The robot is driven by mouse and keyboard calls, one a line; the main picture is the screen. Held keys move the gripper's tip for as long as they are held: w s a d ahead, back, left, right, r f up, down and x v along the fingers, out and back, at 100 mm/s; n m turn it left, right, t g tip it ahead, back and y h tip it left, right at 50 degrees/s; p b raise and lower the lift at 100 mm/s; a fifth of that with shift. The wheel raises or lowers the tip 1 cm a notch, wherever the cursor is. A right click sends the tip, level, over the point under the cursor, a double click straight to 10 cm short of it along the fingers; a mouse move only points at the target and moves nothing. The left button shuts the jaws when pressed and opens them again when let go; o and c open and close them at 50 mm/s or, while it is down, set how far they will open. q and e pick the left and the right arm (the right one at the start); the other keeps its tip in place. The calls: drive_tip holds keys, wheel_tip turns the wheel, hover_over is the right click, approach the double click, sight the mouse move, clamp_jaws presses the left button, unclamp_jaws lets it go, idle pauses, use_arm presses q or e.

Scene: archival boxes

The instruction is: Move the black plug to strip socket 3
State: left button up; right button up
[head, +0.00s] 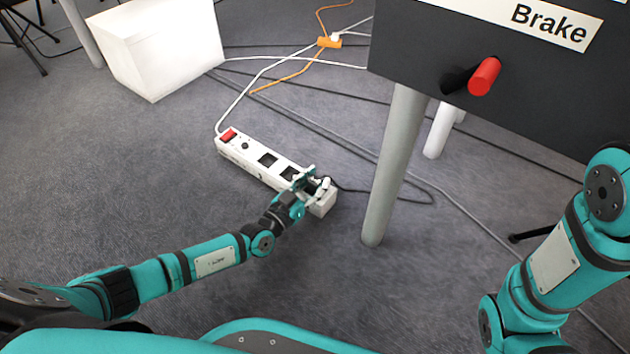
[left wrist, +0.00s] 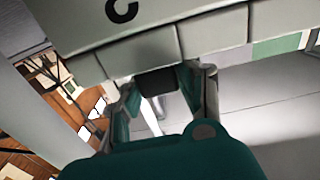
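A white power strip (head: 238,153) lies on the carpet, slanting down to the right. Its red switch (head: 229,135) is at the far left end, and dark sockets (head: 267,159) show along its top. My left gripper (head: 313,183) is at the strip's near right end and covers part of it. In the left wrist view, its teal fingers stand on both sides of a dark block, the black plug (left wrist: 157,80), and appear to touch it. A black cable runs right from the gripper. Whether the plug is seated in a socket is hidden. My right gripper is out of view.
A table leg (head: 392,165) stands right of the strip, under a dark panel (head: 450,45) marked "Brake" with a red handle (head: 485,76). A white box (head: 160,50) stands at the back left. Cables and an orange connector (head: 329,42) lie behind.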

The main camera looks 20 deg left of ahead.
use_arm(q)
drive_tip(key=o, duration=0.4)
drive_tip(key=shift+o, duration=0.2)
drive_tip(key=shift+r, duration=0.15)
drive_tip(key=p+v, duration=0.3)
drive_tip(key=v, duration=0.8)
drive_tip(key=shift+s+p, duration=0.2)
drive_tip(key=shift+p, duration=0.1)
drive_tip(key=shift+s+a, duration=0.15)
drive_tip(key=shift+s, duration=0.15)
